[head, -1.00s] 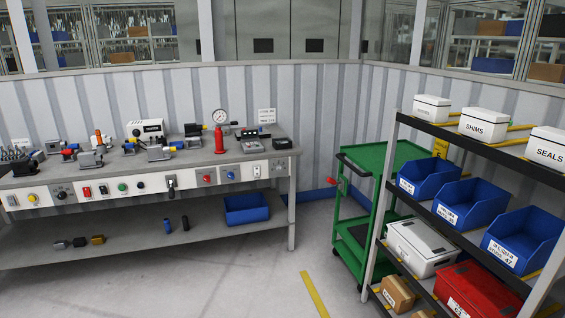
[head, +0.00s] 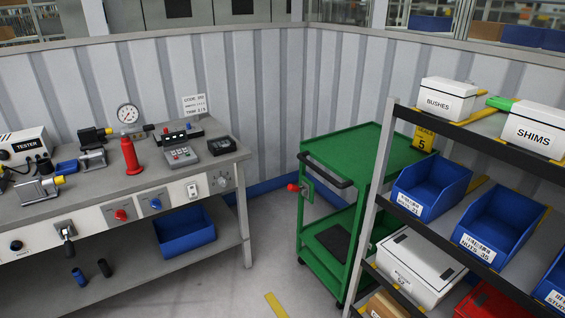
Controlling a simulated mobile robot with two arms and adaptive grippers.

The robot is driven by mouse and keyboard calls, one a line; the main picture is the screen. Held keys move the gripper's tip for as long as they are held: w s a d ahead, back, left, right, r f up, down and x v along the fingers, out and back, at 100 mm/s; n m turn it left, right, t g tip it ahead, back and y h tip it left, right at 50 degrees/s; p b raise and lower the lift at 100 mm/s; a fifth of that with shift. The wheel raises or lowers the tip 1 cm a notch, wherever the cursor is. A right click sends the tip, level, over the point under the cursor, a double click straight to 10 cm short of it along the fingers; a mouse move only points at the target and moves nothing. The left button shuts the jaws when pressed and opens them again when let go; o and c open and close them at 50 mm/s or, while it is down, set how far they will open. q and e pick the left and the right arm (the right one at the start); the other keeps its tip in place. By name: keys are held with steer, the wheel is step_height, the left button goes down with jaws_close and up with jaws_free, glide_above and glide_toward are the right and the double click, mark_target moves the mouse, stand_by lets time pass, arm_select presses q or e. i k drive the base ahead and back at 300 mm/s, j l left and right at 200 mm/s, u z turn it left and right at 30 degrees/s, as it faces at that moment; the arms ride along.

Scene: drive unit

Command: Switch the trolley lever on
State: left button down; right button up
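The green trolley (head: 372,146) stands in the corner between the workbench and the shelf rack. A lever with a red knob (head: 293,187) sits on a small plate on the trolley's left end, below the black push handle (head: 325,176). The knob points out to the left. Its marking is too small to read, so I cannot tell which setting it is at. Neither of my grippers shows in the head view.
The workbench (head: 225,164) with tools stands at the left, a blue bin (head: 185,232) on its lower shelf. The rack (head: 370,210) with blue bins and white boxes overlaps the trolley's right side. Floor (head: 240,290) is clear before the trolley, with a yellow line.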

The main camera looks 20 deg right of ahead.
mark_target(295, 188)
steer(key=i+l+z, duration=0.15)
steer(key=i+z, duration=0.3)
steer(key=i, duration=0.15)
steer(key=i+z, duration=0.45)
steer(key=i, duration=0.15)
steer(key=i+j+z, duration=0.45)
steer(key=i, duration=0.15)
steer(key=i+l+z, duration=0.15)
steer(key=i, duration=0.3)
steer(key=u, duration=0.15)
